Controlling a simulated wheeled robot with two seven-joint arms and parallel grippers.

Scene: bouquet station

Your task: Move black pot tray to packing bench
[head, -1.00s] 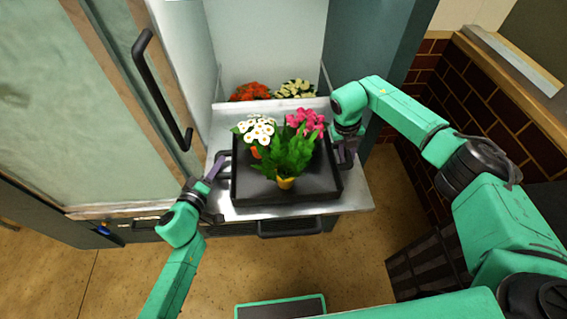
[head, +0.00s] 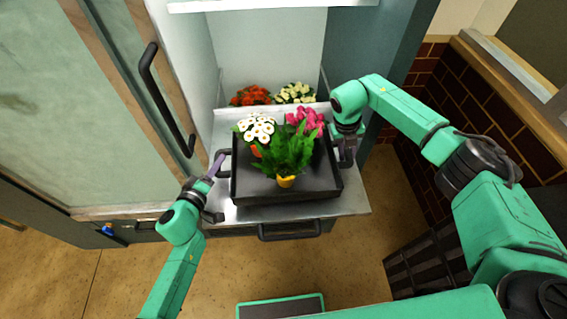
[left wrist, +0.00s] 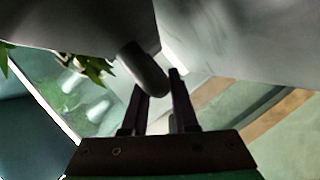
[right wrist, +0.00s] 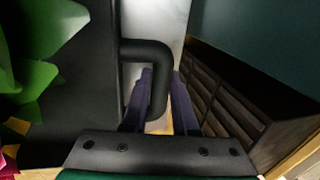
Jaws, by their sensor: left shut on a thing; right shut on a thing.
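The black pot tray (head: 250,189) sits over the metal shelf in the head view. It holds a white-flowered pot (head: 256,128), a pink-flowered pot (head: 305,121) and a leafy green plant in a yellow pot (head: 286,181). My left gripper (head: 219,162) is shut on the tray's left handle; that handle also shows between the fingers in the left wrist view (left wrist: 143,70). My right gripper (head: 346,158) is at the tray's right side, shut on the right handle (right wrist: 158,75). Whether the tray touches the shelf is unclear.
The metal shelf (head: 350,199) juts from an open cabinet, with red flowers (head: 250,94) and cream flowers (head: 296,92) behind the tray. A glass door with a black handle (head: 165,100) stands at left. A dark slatted crate (head: 428,261) is on the floor at right.

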